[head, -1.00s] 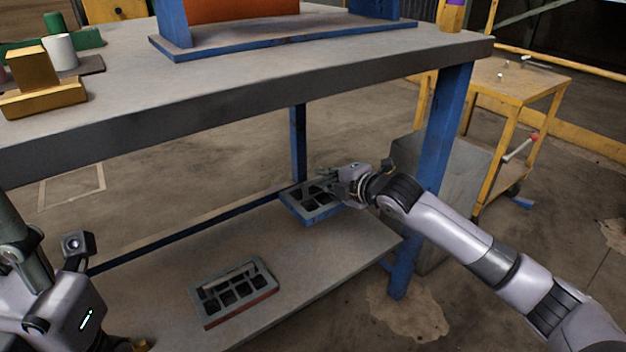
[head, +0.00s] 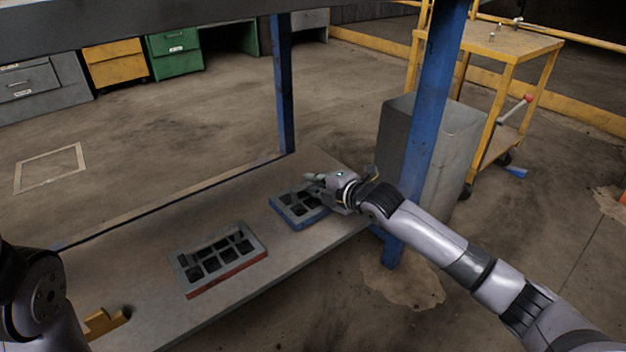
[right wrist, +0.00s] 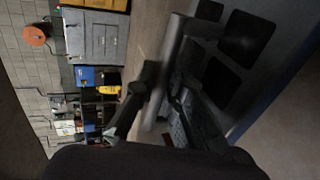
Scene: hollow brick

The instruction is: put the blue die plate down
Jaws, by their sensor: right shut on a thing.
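The blue die plate (head: 291,214) has a grey top with dark square openings and blue sides. It is at the right end of the lower shelf (head: 130,262), lying about level with it. I cannot tell if its underside touches the shelf. My right gripper (head: 318,181) is shut on the plate's far edge. In the right wrist view the plate (right wrist: 212,49) fills the upper right, with my dark fingers (right wrist: 160,95) at its edge. My left arm shows at the lower left of the head view, but its gripper is out of view.
A red-sided die plate (head: 226,273) lies on the shelf to the left, with a small gap between. A yellow block (head: 103,322) sits nearer me. A blue post (head: 426,120) and a grey bin (head: 452,140) stand right of the plate. Bare shelf lies behind the plates.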

